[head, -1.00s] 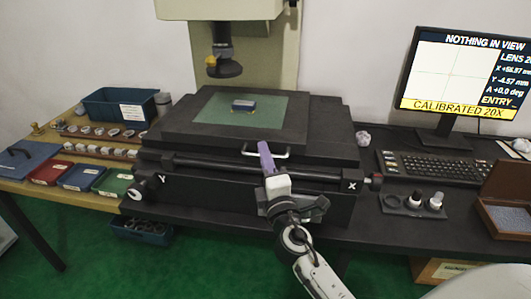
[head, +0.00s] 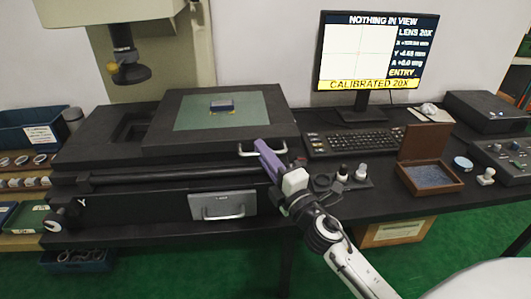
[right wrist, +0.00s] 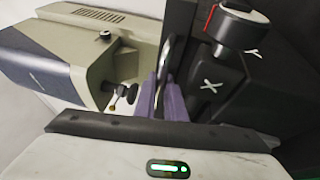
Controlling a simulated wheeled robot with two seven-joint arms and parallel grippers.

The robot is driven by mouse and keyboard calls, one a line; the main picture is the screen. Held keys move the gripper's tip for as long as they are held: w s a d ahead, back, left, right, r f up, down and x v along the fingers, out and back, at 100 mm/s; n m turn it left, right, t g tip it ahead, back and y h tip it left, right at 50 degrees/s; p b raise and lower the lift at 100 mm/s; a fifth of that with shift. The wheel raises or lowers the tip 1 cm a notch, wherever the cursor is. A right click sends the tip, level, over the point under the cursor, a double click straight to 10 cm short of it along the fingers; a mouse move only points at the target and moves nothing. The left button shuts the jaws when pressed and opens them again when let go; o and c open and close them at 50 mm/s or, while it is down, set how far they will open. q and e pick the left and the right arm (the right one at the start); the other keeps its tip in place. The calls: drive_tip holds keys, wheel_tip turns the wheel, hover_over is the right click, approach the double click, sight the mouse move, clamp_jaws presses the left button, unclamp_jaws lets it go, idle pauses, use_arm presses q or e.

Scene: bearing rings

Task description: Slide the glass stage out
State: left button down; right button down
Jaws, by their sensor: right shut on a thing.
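The glass stage (head: 188,116) is a dark frame around a greenish glass plate, on the measuring machine's black base (head: 95,157). It sits to the right on the base, with a dark recess open at its left. A small blue block (head: 222,104) lies on the glass. My right gripper (head: 260,147) has purple fingers shut on the metal handle (head: 248,153) at the stage's front edge. In the right wrist view the fingers (right wrist: 163,85) close around the shiny handle bar (right wrist: 168,58). My left gripper is not in view.
A drawer with a metal handle (head: 222,206) is in the base's front. The keyboard (head: 358,141), monitor (head: 372,60) and an open wooden box (head: 428,177) stand to the right. The lens column (head: 130,70) hangs at the upper left. The monitor reads "NOTHING IN VIEW".

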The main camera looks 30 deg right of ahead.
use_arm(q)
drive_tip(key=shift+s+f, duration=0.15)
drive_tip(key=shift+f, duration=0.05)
use_arm(e)
drive_tip(key=shift+d, duration=0.1)
drive_tip(key=c, duration=2.1)
unclamp_jaws()
drive_tip(key=shift+s, duration=0.1)
